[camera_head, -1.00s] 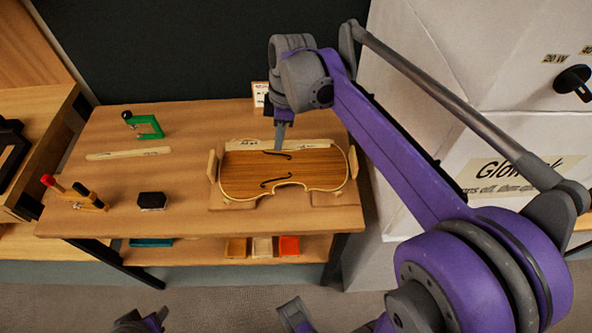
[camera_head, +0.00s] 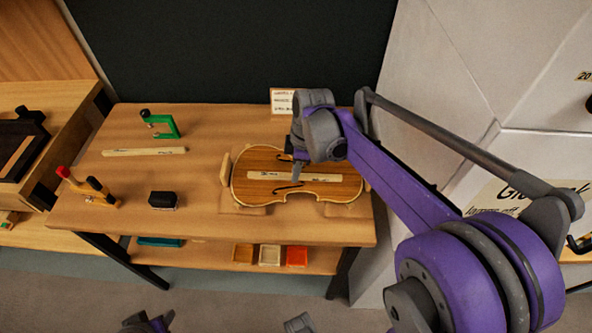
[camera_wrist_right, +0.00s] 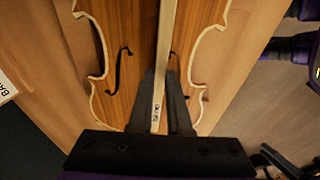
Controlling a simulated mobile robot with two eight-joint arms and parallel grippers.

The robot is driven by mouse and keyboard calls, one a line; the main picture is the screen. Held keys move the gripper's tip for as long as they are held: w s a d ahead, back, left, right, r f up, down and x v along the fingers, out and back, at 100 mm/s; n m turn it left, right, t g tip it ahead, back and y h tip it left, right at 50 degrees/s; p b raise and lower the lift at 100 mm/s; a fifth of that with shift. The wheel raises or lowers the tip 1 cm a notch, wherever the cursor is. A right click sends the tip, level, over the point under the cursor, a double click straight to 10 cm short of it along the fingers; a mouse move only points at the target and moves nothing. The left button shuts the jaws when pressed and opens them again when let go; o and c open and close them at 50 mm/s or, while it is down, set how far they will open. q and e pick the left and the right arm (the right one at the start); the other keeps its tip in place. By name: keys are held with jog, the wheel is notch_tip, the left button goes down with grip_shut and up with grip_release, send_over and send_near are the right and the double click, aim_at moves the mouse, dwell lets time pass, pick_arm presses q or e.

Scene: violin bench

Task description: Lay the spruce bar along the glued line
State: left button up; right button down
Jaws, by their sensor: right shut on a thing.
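The spruce bar (camera_head: 322,178) is a pale strip with small dark print near one end. My right gripper (camera_head: 297,172) is shut on it; the wrist view shows the bar (camera_wrist_right: 167,40) between both fingers (camera_wrist_right: 162,80). The bar lies lengthwise over the violin plate (camera_head: 262,160), between its two dark f-holes. I cannot tell whether it touches the wood. No glued line can be made out; the bar and fingers cover the middle of the plate (camera_wrist_right: 125,20). My left gripper cannot be made out.
Wooden supports (camera_head: 225,166) stand around the plate. A green clamp (camera_head: 162,125), another pale strip (camera_head: 144,151), a black block (camera_head: 163,201) and red- and black-topped tools (camera_head: 88,188) are on the bench's left. A card (camera_head: 284,101) stands behind.

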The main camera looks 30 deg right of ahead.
jog(key=c, duration=1.3)
grip_release()
jog(key=shift+f, duration=0.15)
jog(key=o, duration=0.4)
jog(key=shift+o, duration=0.2)
